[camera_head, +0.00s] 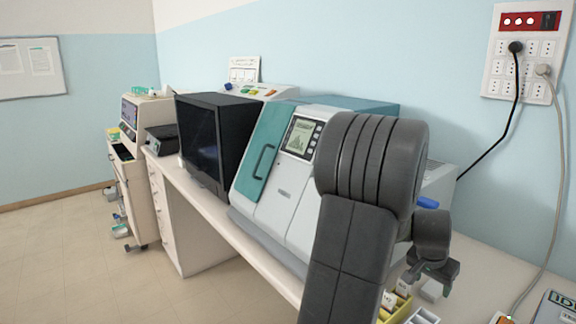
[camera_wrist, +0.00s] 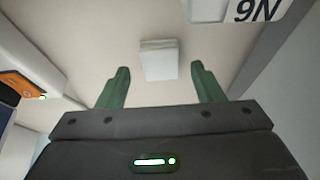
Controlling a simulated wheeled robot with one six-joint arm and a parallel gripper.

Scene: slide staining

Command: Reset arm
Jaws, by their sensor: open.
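My gripper (camera_wrist: 158,85) shows in the wrist view with two green fingers spread apart and nothing between them touching. A small white block (camera_wrist: 158,60) lies on the pale surface beyond the fingertips, apart from them. In the head view my dark grey arm rises in front of the bench, bent at a thick joint. The gripper end is at the lower right, over the worktop (camera_head: 486,262), partly hidden by the arm.
A teal and white staining machine (camera_head: 270,195) with a screen stands behind my arm, beside a black monitor (camera_head: 200,140). Yellow and white trays (camera_head: 392,308) sit low by the arm. Cables hang from a wall socket panel (camera_head: 520,65).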

